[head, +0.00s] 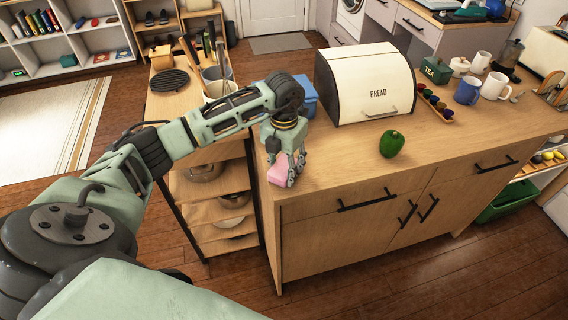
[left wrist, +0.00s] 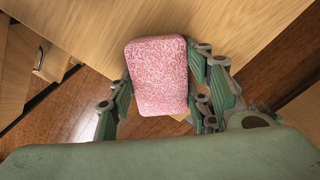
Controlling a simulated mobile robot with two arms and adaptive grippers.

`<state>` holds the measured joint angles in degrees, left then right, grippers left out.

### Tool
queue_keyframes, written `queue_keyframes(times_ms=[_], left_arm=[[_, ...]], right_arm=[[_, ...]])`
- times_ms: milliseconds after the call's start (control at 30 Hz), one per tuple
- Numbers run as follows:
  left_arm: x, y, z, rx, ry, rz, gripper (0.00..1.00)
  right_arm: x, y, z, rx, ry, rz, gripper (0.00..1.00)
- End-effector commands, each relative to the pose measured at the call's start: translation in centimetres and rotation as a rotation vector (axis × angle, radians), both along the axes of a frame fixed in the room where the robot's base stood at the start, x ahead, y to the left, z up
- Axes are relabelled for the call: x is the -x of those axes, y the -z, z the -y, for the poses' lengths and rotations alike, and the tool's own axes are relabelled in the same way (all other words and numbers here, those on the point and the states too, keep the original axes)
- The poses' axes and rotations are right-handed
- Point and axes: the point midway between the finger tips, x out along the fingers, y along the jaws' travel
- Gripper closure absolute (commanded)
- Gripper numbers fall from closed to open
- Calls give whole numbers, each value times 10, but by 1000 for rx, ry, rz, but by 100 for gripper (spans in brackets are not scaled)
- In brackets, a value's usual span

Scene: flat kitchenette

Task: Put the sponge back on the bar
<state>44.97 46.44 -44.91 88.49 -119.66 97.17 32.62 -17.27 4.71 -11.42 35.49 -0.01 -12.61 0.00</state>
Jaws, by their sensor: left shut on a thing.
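A pink sponge (head: 280,174) is at the left front corner of the wooden counter (head: 330,170). My left gripper (head: 287,166) is shut on it from above. In the left wrist view the speckled pink sponge (left wrist: 159,76) sits between the fingers of my left gripper (left wrist: 160,95). My right gripper is not in view. I cannot make out the bar.
A green pepper (head: 392,144) and a bread bin (head: 358,84) stand on the counter to the right. A blue container (head: 303,95) is behind my gripper. A shelf unit (head: 212,190) with pots stands left of the counter. The counter's front is clear.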

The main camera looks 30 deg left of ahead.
Motion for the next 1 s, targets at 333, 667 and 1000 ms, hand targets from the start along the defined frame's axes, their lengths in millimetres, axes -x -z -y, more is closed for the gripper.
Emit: queue_keyframes(times_ms=[333, 667, 1000], left_arm=[[0, 2, 0, 0, 0, 0, 42], [0, 2, 0, 0, 0, 0, 36], [-2, -34, 0, -1, 2, 6, 36]], right_arm=[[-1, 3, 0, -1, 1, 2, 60], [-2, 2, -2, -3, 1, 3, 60], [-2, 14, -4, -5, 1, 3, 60]])
